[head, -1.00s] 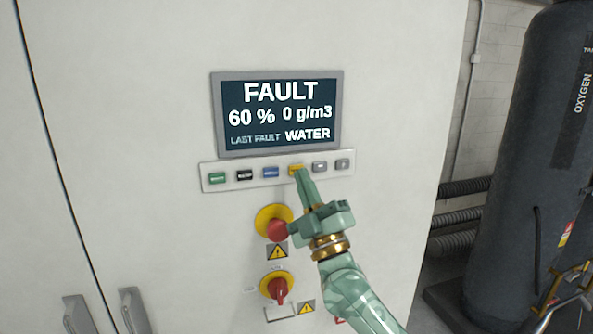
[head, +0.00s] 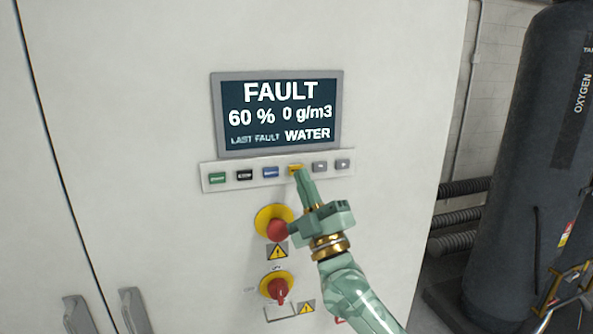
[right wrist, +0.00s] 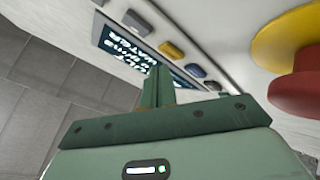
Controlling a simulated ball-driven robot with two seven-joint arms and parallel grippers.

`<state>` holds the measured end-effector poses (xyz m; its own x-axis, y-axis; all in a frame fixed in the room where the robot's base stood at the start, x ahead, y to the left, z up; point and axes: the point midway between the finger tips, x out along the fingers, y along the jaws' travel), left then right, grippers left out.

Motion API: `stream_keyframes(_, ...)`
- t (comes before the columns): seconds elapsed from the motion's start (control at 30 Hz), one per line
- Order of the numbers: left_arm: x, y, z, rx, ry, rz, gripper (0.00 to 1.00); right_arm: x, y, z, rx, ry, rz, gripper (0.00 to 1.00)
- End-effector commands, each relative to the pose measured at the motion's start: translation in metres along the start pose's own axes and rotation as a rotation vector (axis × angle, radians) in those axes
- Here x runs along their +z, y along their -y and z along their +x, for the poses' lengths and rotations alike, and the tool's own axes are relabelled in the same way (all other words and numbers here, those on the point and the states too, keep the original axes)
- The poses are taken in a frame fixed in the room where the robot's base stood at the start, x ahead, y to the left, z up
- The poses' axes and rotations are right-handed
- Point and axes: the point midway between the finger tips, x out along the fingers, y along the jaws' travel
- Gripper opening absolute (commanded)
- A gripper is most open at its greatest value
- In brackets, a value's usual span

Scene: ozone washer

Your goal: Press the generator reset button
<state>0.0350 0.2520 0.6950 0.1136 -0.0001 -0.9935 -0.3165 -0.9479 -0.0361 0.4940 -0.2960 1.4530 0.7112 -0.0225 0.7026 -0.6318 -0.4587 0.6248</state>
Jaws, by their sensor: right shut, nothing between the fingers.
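A row of small coloured buttons sits on a pale strip (head: 206,184) under the cabinet display (head: 279,113). The display reads FAULT, 60 %, 0 g/m3, LAST FAULT WATER. The yellow button (head: 295,167) is fourth from the left; its label is too small to read, so I cannot confirm which button is reset. My right gripper (head: 300,174) is shut and empty, its fingertips at the lower edge of the yellow button. In the right wrist view the fingertips (right wrist: 159,72) appear close to the yellow button (right wrist: 171,48); I cannot tell whether they touch. My left gripper is not in view.
A red mushroom button (head: 278,230) on a yellow base sits below the strip, left of my gripper. A red rotary switch (head: 280,291) is lower down. Door handles (head: 134,311) stand at lower left. A dark oxygen tank (head: 528,170) stands to the right.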

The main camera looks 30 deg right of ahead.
Motion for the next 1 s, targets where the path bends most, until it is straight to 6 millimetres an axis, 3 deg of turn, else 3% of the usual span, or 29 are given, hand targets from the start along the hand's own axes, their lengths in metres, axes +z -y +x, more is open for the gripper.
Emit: stream_keyframes(1.0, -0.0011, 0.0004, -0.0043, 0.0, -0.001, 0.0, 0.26, 0.0055, 0.0054, 0.008, 0.0, 0.0, 0.001, 0.0)
